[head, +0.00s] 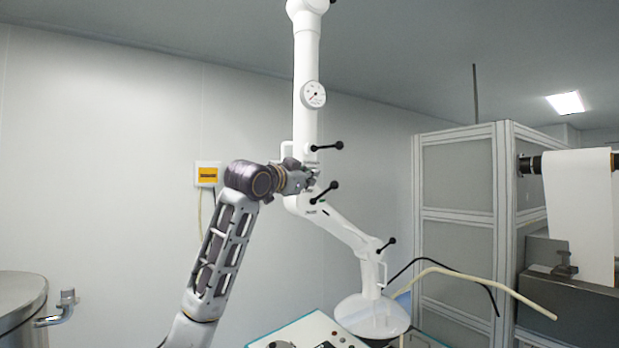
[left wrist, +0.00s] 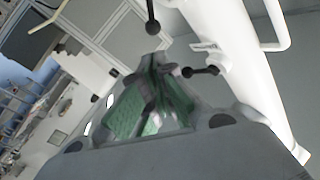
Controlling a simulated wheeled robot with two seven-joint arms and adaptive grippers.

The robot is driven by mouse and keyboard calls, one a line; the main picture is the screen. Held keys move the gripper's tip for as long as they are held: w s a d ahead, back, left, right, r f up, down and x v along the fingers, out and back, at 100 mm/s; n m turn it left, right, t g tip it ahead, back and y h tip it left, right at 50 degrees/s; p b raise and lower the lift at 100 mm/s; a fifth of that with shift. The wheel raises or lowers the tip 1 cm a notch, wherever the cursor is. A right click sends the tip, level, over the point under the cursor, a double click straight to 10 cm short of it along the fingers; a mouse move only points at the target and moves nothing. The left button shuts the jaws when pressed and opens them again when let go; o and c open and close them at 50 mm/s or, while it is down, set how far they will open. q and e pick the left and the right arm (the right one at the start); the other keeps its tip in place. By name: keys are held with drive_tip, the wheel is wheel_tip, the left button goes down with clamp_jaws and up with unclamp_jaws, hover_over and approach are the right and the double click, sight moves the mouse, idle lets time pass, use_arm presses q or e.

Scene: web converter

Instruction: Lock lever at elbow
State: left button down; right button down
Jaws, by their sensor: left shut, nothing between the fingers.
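A white jointed arm (head: 306,120) with a round dial rises from a white base. At its elbow, two black levers with ball ends stick out to the right: an upper one (head: 327,147) and a lower one (head: 323,192). I cannot tell which is the lock lever. My left gripper (head: 312,178) is at the elbow, between the two levers in the picture. In the left wrist view my left gripper (left wrist: 160,62) shows green finger pads, with its tips together and empty. One black lever (left wrist: 200,71) lies just right of the tips and another (left wrist: 152,18) just above them.
Another black lever (head: 388,244) sits at the lower joint. A white handle loop (left wrist: 272,28) stands beside the tube. A framed cabinet (head: 455,200) and a paper roll machine (head: 580,220) are at right. A yellow wall box (head: 208,174) is behind my arm.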

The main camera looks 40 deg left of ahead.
use_arm(q)
drive_tip(key=p, duration=0.3)
approach(332, 183)
wheel_tip(332, 183, up, 3)
drive_tip(key=w+d, duration=0.1)
drive_tip(key=w, duration=0.2)
drive_tip(key=shift+w+a+f+p, duration=0.3)
drive_tip(key=shift+w+f, duration=0.4)
drive_tip(key=shift+w+a+f+p, duration=0.3)
drive_tip(key=shift+w+f, duration=0.4)
